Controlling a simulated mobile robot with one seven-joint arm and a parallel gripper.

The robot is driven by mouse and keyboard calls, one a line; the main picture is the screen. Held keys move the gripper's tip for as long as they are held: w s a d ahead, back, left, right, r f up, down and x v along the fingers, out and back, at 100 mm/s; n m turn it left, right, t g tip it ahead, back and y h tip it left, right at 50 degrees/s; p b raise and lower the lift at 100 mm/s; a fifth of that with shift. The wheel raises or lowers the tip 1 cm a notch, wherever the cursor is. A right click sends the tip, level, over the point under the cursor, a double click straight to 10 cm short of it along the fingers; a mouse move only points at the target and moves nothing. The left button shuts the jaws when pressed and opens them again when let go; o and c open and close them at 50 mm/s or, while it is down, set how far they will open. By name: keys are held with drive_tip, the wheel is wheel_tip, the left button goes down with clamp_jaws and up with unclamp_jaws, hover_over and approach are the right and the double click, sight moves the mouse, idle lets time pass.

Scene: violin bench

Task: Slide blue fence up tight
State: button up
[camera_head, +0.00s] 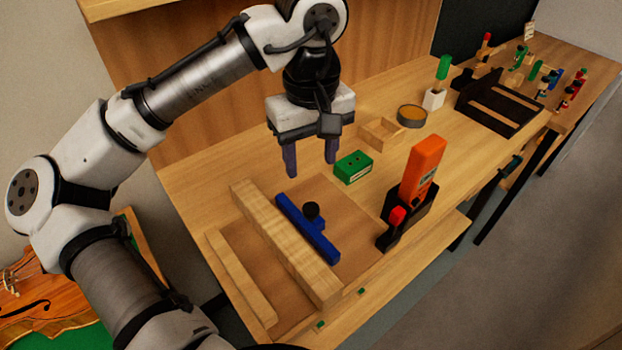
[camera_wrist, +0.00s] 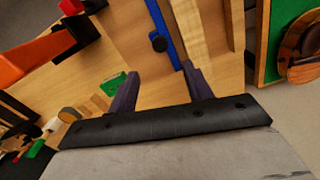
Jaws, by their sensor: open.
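The blue fence (camera_head: 307,228) is a long narrow bar with a black knob (camera_head: 311,210) on it. It lies on a brown board (camera_head: 345,215), beside and nearly parallel to a thick pale wooden block (camera_head: 283,241), with a narrow gap showing between them. The fence also shows in the wrist view (camera_wrist: 166,35), at the top centre. My gripper (camera_head: 310,168) is open and empty, pointing down above the bench behind the fence's far end. In the wrist view its two dark fingers (camera_wrist: 158,85) are spread apart, with the fence beyond them.
A green box (camera_head: 353,168) stands just right of my gripper. An orange-handled tool in a black holder (camera_head: 408,215) stands right of the board. A thin wooden strip (camera_head: 240,275) lies left of the block. A wooden tray (camera_head: 380,133) and round tin (camera_head: 411,115) are farther back.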

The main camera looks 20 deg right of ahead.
wheel_tip(320, 180, up, 3)
drive_tip(key=shift+f, duration=0.2)
